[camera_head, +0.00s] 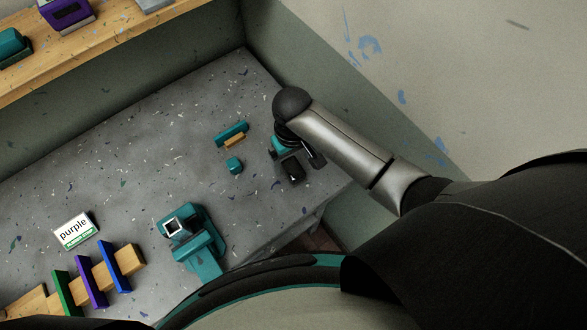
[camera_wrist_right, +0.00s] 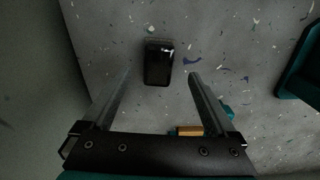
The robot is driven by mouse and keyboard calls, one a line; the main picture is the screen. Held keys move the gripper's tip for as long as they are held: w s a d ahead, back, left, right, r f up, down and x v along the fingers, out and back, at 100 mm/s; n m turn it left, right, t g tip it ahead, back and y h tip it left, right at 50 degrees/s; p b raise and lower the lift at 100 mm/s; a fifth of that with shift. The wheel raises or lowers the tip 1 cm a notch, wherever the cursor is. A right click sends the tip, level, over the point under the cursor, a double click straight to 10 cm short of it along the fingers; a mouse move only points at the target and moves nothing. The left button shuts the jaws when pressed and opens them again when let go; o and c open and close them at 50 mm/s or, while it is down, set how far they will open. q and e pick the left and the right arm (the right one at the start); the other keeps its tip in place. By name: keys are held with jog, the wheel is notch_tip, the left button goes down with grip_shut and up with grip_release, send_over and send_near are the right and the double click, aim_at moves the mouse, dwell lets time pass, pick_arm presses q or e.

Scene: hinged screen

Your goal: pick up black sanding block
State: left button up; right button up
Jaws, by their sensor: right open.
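The black sanding block (camera_head: 293,171) lies on the speckled grey bench top near its right end. In the right wrist view the block (camera_wrist_right: 158,66) is dark, with a paler strip along its far edge. My right gripper (camera_head: 300,156) is above the bench close to the block. In the wrist view its open fingers (camera_wrist_right: 160,76) point toward the block, one to each side. The block shows just beyond the fingertips, and nothing is held. I cannot tell the exact height gap. My left gripper is not in view.
A teal and orange-brown tool (camera_head: 232,134) and a small teal block (camera_head: 234,165) lie left of the gripper. A teal vise (camera_head: 200,245) stands nearer. A "purple" sign (camera_head: 75,231) and a wooden rack (camera_head: 128,258) are lower left. Walls rise behind and right.

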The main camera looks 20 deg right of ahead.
aim_at(294, 168)
jog(key=shift+w+d+f+b, duration=0.1)
jog(key=shift+f+b, duration=0.3)
jog(key=shift+f, duration=2.25)
jog(key=c, duration=1.4)
grip_shut()
jog(key=shift+r, duration=0.15)
